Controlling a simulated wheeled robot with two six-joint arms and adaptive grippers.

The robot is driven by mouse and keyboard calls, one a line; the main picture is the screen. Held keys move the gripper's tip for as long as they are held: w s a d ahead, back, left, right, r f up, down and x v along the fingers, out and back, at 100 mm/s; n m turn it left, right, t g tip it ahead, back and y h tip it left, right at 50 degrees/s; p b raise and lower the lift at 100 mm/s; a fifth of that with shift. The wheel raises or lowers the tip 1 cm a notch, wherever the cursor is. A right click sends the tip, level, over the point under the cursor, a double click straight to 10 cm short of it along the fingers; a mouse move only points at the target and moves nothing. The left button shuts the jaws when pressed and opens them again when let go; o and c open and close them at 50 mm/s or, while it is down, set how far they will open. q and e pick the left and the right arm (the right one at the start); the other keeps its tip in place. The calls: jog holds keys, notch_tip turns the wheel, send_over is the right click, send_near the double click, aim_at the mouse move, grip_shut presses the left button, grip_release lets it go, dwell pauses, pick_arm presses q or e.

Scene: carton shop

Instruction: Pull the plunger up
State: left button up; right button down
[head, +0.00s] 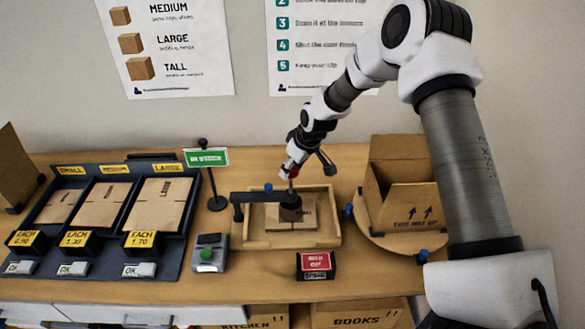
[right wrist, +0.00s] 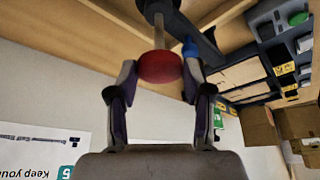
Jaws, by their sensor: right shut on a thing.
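The plunger has a red knob (head: 294,170), a thin metal shaft (head: 291,186) and a dark round foot (head: 290,213). It stands upright at a black arm bracket (head: 255,197) over a wooden tray (head: 334,228). My right gripper (head: 289,174) is at the top of the plunger, shut on the red knob. In the right wrist view the red knob (right wrist: 160,67) sits between the two fingers (right wrist: 157,85), with the shaft (right wrist: 158,30) running away from it. The foot is low, at a flat piece of cardboard (head: 307,214) in the tray. My left gripper is not in view.
An open carton (head: 412,205) stands on a round wooden turntable (head: 395,238) to the right. A green-buttoned box (head: 207,255), a green sign (head: 206,157) and a dark carton rack (head: 173,252) lie left. A red-labelled block (head: 316,263) stands in front of the tray.

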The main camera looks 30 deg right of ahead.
jog(key=shift+w+r, duration=0.1)
jog(key=shift+r, duration=0.05)
jog(key=shift+c, duration=2.4)
grip_release()
jog(key=v, duration=1.2)
jog(key=shift+s, duration=0.2)
